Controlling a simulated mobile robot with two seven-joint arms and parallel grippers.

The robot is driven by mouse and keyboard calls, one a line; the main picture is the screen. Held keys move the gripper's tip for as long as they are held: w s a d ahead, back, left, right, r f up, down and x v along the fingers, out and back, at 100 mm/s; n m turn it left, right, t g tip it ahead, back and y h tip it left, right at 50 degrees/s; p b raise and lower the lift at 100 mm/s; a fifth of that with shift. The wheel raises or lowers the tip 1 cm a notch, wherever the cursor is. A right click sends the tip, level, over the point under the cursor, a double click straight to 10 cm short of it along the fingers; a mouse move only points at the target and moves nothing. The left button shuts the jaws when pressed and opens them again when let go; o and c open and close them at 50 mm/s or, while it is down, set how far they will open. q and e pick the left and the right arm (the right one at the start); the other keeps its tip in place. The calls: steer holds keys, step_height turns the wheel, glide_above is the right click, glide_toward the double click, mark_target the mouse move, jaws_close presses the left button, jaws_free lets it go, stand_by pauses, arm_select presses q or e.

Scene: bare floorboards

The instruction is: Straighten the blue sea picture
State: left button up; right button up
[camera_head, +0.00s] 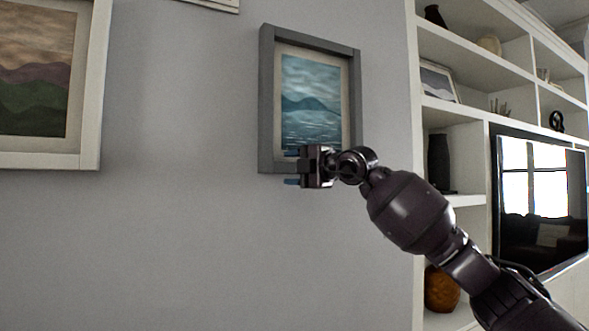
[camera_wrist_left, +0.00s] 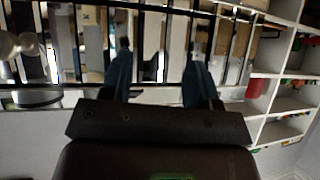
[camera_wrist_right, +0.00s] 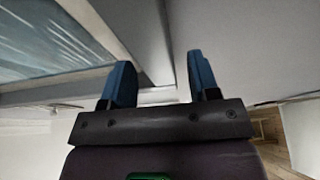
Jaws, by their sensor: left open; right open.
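The blue sea picture (camera_head: 310,110) hangs on the grey wall in a grey frame (camera_head: 267,110). In the head view the frame looks close to upright; I cannot tell a small tilt. My right gripper (camera_head: 290,168) is at the frame's lower edge, its fingers one above the other, and it hides part of that edge. In the right wrist view the open right fingers (camera_wrist_right: 160,85) are near the frame's edge, with the sea picture (camera_wrist_right: 50,40) at upper left. I cannot tell whether they touch it. My left gripper (camera_wrist_left: 157,80) is open and empty, away from the picture.
A larger picture of hills in a pale frame (camera_head: 92,90) hangs at left. White shelves (camera_head: 455,110) with vases and a television (camera_head: 540,205) stand at right. The wall below and between the pictures is clear. Railing-like bars (camera_wrist_left: 150,40) show in the left wrist view.

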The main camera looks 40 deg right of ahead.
steer(key=s+d+b, duration=0.1)
steer(key=s+d, duration=0.1)
steer(key=s, duration=0.8)
steer(key=shift+s, duration=0.3)
stand_by(0.4)
